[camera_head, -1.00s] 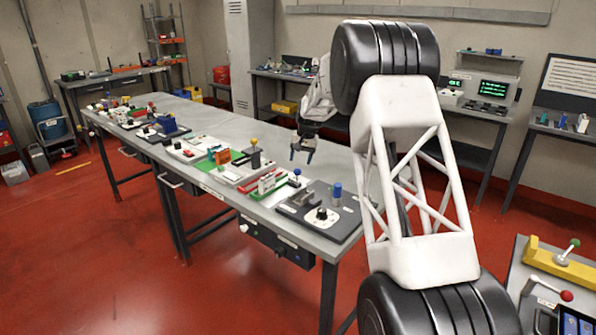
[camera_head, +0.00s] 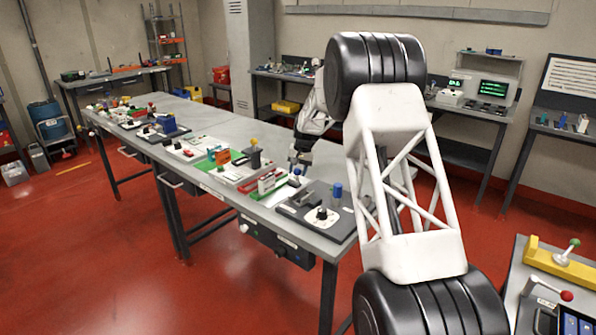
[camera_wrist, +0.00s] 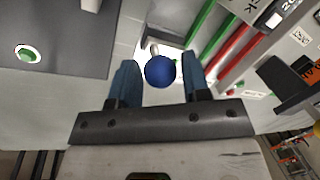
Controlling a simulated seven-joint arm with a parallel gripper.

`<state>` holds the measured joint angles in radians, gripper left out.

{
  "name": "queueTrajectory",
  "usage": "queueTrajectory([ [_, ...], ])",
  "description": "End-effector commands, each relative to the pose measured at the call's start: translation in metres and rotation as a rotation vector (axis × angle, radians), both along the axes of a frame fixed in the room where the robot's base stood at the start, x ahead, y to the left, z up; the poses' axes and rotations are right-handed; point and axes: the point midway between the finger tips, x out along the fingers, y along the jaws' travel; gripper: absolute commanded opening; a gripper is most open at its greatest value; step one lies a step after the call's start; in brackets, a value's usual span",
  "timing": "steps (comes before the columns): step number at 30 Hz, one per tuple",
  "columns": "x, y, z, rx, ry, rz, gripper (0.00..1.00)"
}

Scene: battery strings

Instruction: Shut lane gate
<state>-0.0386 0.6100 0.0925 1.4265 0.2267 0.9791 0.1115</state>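A blue ball knob (camera_wrist: 160,71) on a short pale stem shows in the wrist view, low between my two fingers. My gripper (camera_wrist: 160,75) is open, with a narrow gap showing on each side of the ball. I cannot tell whether the fingertips are level with it or above it. In the head view my gripper (camera_head: 299,161) is right over the blue knob (camera_head: 296,171) at the bench's edge modules. Which part is the lane gate is not clear; the knob sits beside green and red strips (camera_wrist: 232,50).
A dark plate with a black knob (camera_head: 322,214) and a blue cylinder (camera_head: 337,190) lies at the near end of the grey bench (camera_head: 222,122). Red, green and white modules (camera_head: 270,181) stand close to the left of my gripper. Bare bench lies behind.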

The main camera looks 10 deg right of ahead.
Motion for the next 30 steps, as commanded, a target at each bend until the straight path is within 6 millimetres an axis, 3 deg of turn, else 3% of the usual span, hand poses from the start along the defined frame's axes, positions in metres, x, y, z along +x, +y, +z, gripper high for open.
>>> queueTrajectory([
  [1,0.0,0.0,0.0,0.0,0.0,0.0,0.35],
  [8,0.0,0.0,0.0,0.0,0.0,0.0,0.0],
  [14,0.003,0.003,0.0,0.0,0.0,0.001,0.0],
  [24,0.034,0.033,0.0,0.0,-0.001,0.001,0.0],
  [30,0.037,0.036,0.001,0.001,-0.002,0.0,0.0],
])
